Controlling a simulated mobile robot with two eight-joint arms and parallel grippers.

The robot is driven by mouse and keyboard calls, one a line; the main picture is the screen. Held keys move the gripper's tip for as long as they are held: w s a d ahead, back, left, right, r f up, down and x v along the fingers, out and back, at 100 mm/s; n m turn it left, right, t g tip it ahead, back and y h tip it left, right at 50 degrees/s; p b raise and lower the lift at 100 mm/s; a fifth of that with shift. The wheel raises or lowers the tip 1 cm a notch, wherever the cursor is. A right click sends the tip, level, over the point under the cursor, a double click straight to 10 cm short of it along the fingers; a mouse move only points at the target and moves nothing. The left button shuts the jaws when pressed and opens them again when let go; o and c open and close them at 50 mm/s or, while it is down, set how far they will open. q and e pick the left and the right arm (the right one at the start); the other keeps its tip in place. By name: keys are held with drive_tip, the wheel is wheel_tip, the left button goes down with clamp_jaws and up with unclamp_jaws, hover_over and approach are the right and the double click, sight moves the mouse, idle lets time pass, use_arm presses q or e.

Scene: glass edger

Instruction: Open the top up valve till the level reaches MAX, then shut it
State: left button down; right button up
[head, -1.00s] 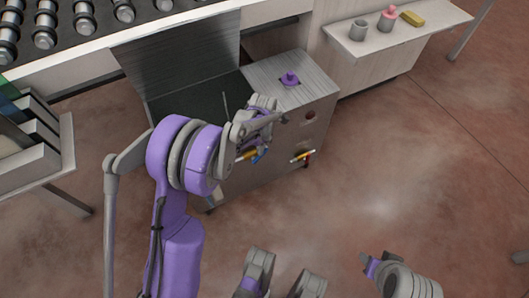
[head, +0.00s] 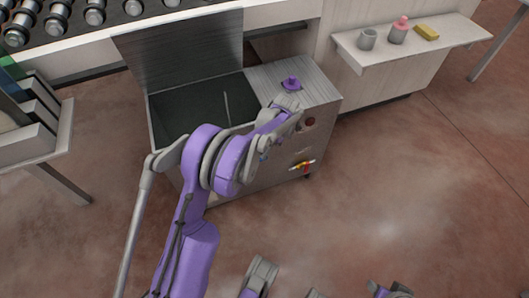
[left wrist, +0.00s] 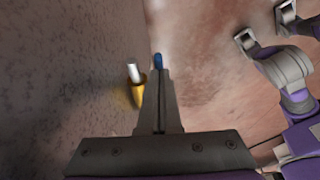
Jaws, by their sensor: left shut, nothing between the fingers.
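The grey metal tank cabinet (head: 335,100) stands ahead with its dark basin open. A thin upright rod (head: 226,105) stands in the basin; no level or MAX mark can be read. My left gripper (head: 264,151) is at the cabinet's front face, mostly hidden by its own wrist. In the left wrist view its fingers (left wrist: 160,80) are shut and empty. A blue tip (left wrist: 158,61) shows just past them, and a yellow fitting with a white end (left wrist: 135,80) is close beside them. Contact cannot be told. My right gripper is barely in frame at the bottom edge (head: 378,290).
A fitting with yellow, white and red parts (head: 302,165) is low on the cabinet front. A purple knob (head: 291,84) sits on top. A shelf (head: 460,36) at right holds a grey cup, a pink-topped bottle and a yellow block. The floor at right is clear.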

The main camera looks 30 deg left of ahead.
use_arm(q)
drive_tip(key=shift+w+d+f, duration=0.1)
drive_tip(key=shift+d+f, duration=0.2)
drive_tip(key=shift+f, duration=0.05)
use_arm(e)
drive_tip(key=shift+f, duration=0.2)
idle(0.4)
